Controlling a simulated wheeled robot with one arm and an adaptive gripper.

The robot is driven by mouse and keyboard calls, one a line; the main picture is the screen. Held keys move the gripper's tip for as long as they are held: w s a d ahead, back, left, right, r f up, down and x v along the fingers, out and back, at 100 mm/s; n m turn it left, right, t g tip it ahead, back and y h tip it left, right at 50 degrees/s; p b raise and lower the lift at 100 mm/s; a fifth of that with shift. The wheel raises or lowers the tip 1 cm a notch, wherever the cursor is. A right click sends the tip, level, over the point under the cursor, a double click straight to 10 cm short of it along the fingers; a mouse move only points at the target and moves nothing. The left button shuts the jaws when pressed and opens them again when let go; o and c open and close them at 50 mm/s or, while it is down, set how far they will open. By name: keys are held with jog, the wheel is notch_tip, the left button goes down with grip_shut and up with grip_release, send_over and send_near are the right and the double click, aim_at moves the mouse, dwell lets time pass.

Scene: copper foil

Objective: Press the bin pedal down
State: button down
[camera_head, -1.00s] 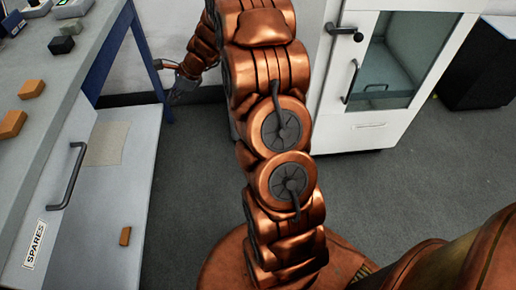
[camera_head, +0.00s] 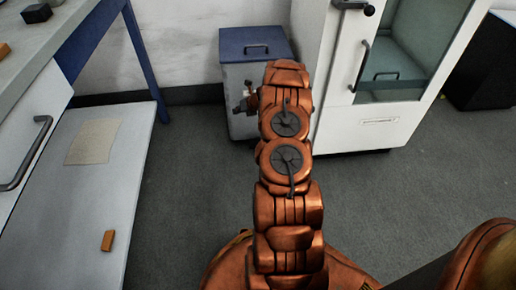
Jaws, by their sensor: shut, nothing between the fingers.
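The bin is a grey box (camera_head: 236,82) with a blue lid (camera_head: 235,42) and a small handle on top. It stands on the floor against the back wall, just left of the white cabinet. The lid is down. My copper arm reaches up the middle of the view and covers the bin's lower right front. No pedal can be made out. My gripper (camera_head: 244,100) shows only as a small part at the left of the arm's far end, in front of the bin. It is shut and empty. Whether it touches the bin cannot be told.
A white cabinet (camera_head: 340,132) with a glass door stands right of the bin. A workbench (camera_head: 75,22) with a blue leg is at left. Its lower pale shelf (camera_head: 75,210) holds a beige sheet (camera_head: 93,141) and an orange block (camera_head: 108,240). Grey floor (camera_head: 190,170) is open between.

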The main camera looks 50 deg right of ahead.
jog(key=s+d+f+m+h+b, duration=0.2)
jog(key=s+d+f+m, duration=0.3)
jog(key=d+f, duration=0.3)
notch_tip(320, 180, down, 5)
jog(key=shift+d+r+b, duration=0.1)
jog(key=shift+d+b, duration=0.3)
jog(key=shift+b, duration=0.2)
jog(key=shift+s, duration=0.1)
notch_tip(320, 180, down, 8)
jog(key=b, duration=0.4)
jog(key=shift+a+r, duration=0.1)
jog(key=shift+r, duration=0.15)
jog(key=shift+f, duration=0.6)
jog(key=shift+f, duration=0.45)
jog(key=shift+f, duration=0.25)
dwell(0.5)
